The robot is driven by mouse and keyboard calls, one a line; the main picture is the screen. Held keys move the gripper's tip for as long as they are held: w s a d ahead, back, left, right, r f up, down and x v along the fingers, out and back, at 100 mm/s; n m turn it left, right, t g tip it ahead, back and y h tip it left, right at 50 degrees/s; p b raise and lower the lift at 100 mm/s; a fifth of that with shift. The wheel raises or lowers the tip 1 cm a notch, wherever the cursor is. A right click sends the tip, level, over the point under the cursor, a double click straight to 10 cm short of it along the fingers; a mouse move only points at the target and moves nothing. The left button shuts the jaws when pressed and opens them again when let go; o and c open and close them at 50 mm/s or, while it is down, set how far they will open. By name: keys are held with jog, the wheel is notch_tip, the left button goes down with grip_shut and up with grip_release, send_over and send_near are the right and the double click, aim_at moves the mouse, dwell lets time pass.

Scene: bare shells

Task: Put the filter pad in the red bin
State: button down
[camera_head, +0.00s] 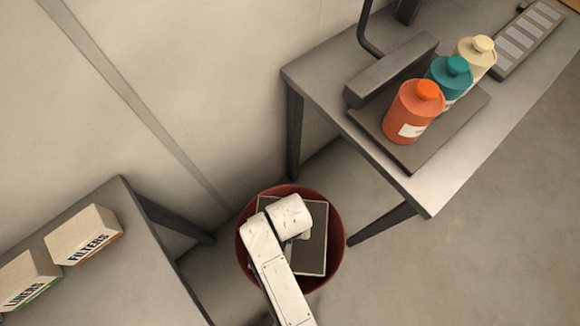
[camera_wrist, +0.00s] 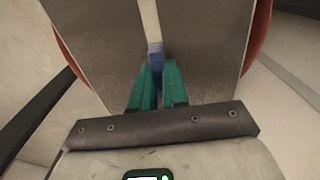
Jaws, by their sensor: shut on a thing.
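The filter pad (camera_head: 314,245) is a flat dark grey rectangle with a pale edge. In the wrist view the pad (camera_wrist: 208,55) shows a pale strip down its middle and a blue tab (camera_wrist: 155,55). My gripper (camera_wrist: 155,75) has teal fingers shut on the tab. The red bin (camera_head: 337,235) is round and stands on the floor between two tables. The pad lies across its opening in the head view; I cannot tell its height against the rim. The bin's red wall (camera_wrist: 262,35) shows behind the pad. My arm hides part of pad and bin.
The right table (camera_head: 440,185) bears a dark tray (camera_head: 455,135) with orange, teal and cream bottles. The left table (camera_head: 110,280) bears a FILTERS box (camera_head: 84,235) and a LINERS box (camera_head: 28,278). Table legs stand on both sides of the bin.

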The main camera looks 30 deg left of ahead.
jog(key=shift+f+b, duration=2.5)
jog(key=shift+f, duration=0.25)
jog(key=c, duration=1.1)
grip_release()
jog(key=shift+o, duration=0.2)
notch_tip(320, 180, up, 7)
jog(key=p, duration=0.8)
jog(key=shift+r, duration=0.15)
jog(key=shift+d, duration=0.1)
